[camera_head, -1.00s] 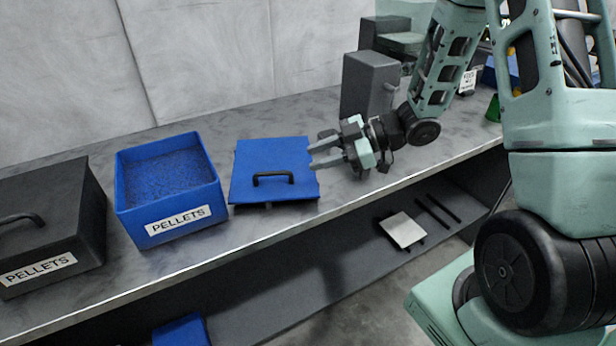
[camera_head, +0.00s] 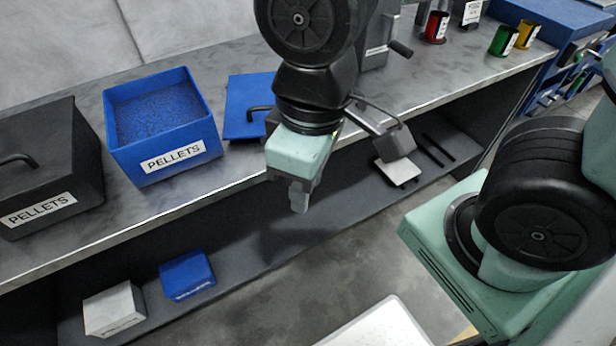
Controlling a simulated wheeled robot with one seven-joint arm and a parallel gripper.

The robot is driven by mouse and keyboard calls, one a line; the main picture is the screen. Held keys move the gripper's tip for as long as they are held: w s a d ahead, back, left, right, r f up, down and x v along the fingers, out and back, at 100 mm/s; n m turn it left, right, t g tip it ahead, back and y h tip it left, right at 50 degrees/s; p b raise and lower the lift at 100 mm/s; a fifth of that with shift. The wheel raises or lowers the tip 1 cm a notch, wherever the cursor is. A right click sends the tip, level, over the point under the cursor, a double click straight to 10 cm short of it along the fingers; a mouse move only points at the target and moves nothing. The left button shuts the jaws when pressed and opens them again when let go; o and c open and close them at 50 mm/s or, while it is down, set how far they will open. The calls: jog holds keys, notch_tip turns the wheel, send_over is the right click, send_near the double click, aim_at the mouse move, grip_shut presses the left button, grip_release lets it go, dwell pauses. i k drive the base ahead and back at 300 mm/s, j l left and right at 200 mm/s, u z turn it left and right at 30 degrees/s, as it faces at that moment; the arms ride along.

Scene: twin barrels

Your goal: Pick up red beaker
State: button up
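The red beaker (camera_head: 436,27) stands upright on the bench top at the upper right, beside a grey machine with a dark handle. My gripper (camera_head: 300,207) hangs in front of the bench edge, pointing down, well to the left of and nearer than the beaker. One fingertip shows below the pale green gripper body; the other finger is hidden, so its opening cannot be judged. I see nothing held at the visible fingertip.
A green beaker (camera_head: 503,40) and a yellow beaker (camera_head: 526,34) stand right of the red one. A blue pellet bin (camera_head: 165,150), a black pellet box (camera_head: 50,170) and a blue lid (camera_head: 240,122) occupy the bench's left. Small boxes lie on the lower shelf (camera_head: 245,262).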

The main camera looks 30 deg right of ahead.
aim_at(436, 25)
jog(key=z, duration=1.35)
jog(key=u, duration=1.85)
jog(key=z, duration=1.85)
jog(key=i+u, duration=0.25)
jog(key=i, duration=0.15)
